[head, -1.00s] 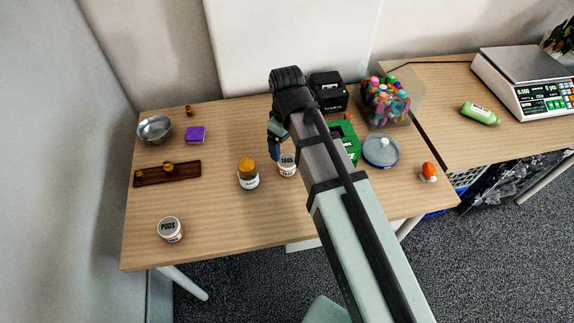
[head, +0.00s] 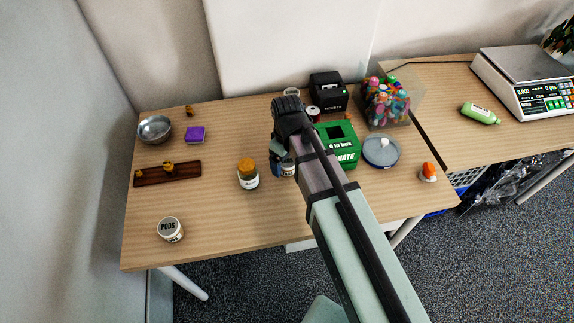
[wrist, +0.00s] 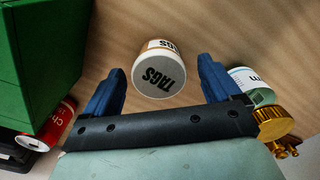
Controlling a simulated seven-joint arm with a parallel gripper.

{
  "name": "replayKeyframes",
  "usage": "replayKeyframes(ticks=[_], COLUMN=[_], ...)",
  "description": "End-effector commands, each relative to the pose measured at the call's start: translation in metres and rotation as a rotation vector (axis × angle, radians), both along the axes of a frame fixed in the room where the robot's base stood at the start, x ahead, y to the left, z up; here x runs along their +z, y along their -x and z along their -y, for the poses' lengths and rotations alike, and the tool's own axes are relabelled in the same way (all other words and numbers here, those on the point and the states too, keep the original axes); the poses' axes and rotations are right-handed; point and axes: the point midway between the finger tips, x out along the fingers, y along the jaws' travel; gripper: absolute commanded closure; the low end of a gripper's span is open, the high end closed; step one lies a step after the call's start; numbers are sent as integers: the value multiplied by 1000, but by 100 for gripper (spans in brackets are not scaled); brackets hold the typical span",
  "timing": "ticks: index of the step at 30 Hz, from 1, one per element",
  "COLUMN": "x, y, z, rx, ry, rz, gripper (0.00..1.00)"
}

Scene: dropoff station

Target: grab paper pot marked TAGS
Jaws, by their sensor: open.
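The paper pot marked TAGS (wrist: 158,72) is white with a grey lid and stands on the table. In the wrist view it lies between and slightly beyond the two blue fingers of my gripper (wrist: 161,88), with gaps on both sides. My gripper is open and empty. In the head view, my gripper (head: 279,160) is down at the pot (head: 287,169), which is partly hidden behind it and my arm. A second paper pot marked PODS (head: 170,229) stands at the table's front left.
A jar with an orange-gold lid (head: 248,175) stands close left of the TAGS pot. A green donation box (head: 340,150) is close on the right. A red can (wrist: 60,122) shows in the wrist view. The front middle of the table (head: 235,220) is clear.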

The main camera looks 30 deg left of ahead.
Motion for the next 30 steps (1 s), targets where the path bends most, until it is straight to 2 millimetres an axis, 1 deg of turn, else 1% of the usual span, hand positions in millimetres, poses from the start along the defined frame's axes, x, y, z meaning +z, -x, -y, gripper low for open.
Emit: replayKeyframes(ticks=[1,6,9,15,17,30], x=[-7,-25,-29,-29,-29,-29], y=[-1,-1,-1,-1,-1,-1], z=[-1,0,0,0,0,0], rx=[0,0,0,0,0,0], ry=[1,1,1,0,0,0], rz=[-1,0,0,0,0,0], gripper=[10,10,10,10,14,56])
